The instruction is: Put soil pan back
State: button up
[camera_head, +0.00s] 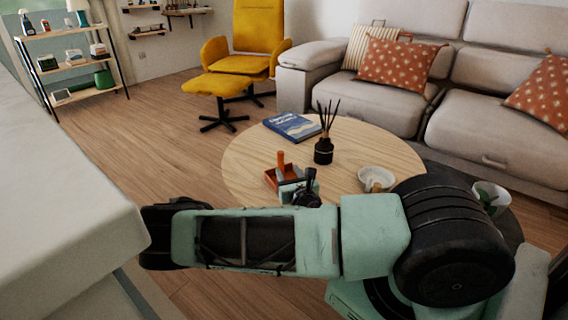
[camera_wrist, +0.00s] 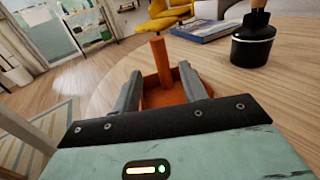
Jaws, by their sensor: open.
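The soil pan (camera_head: 284,173) is an orange-brown tray with an upright orange handle. It is on the round wooden coffee table (camera_head: 245,150), near the table's front edge. My gripper (camera_head: 292,184) is close to the pan in the head view and partly covers it. In the wrist view, my gripper (camera_wrist: 160,84) is open, with its grey fingers to either side of the soil pan (camera_wrist: 159,98). The pan's handle rises beyond the fingertips. The fingers hide the pan's sides, and I cannot tell whether they touch it.
A black reed diffuser (camera_head: 323,150), a blue book (camera_head: 293,127) and a white dish (camera_head: 376,178) share the table. A grey sofa (camera_head: 390,95) stands behind it. A shelf rack (camera_head: 75,62) stands far left, with open wooden floor (camera_head: 145,130) in between.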

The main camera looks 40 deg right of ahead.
jog(key=v, duration=0.5)
jog(key=shift+s, duration=0.1)
jog(key=shift+p, duration=0.3)
